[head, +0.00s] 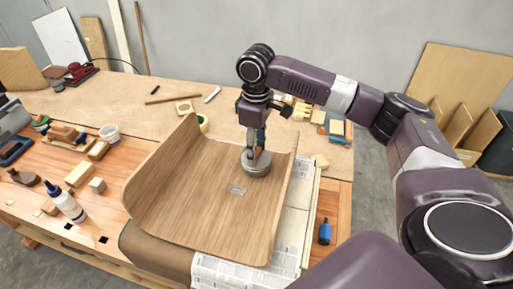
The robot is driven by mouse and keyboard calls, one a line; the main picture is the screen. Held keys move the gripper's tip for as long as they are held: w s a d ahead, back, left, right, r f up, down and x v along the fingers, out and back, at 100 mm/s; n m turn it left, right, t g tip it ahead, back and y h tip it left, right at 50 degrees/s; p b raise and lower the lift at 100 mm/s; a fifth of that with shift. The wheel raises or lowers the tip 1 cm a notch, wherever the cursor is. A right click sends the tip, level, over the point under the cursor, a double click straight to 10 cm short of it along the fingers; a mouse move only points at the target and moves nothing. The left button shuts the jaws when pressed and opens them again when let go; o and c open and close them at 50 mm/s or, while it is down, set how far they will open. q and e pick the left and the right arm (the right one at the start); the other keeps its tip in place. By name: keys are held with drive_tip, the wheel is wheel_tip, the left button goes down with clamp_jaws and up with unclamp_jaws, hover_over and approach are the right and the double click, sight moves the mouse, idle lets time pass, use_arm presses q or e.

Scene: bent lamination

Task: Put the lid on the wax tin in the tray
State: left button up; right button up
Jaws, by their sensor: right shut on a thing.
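A bent wooden panel, the tray (185,205), lies across the bench with its left and right sides curved up. My right gripper (257,152) points down over the right part of the tray and is shut. A round grey metal piece (257,169), wide and low, is directly under its fingertips, inside the tray near the right raised side. It looks like the lid at or on the wax tin; at this size I cannot tell lid and tin apart, or whether there is a gap between them. My left gripper is not in view.
A small pale rectangle (237,189) lies flat in the tray. A white glue bottle (66,203), wood blocks and a white cup (109,133) stand on the left bench. A blue bottle (325,231) stands at right. Newspaper lies under the tray's front right.

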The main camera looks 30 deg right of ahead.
drive_tip(key=shift+f, duration=0.35)
drive_tip(key=o, duration=1)
drive_tip(key=shift+r, duration=0.1)
drive_tip(key=shift+r, duration=3.4)
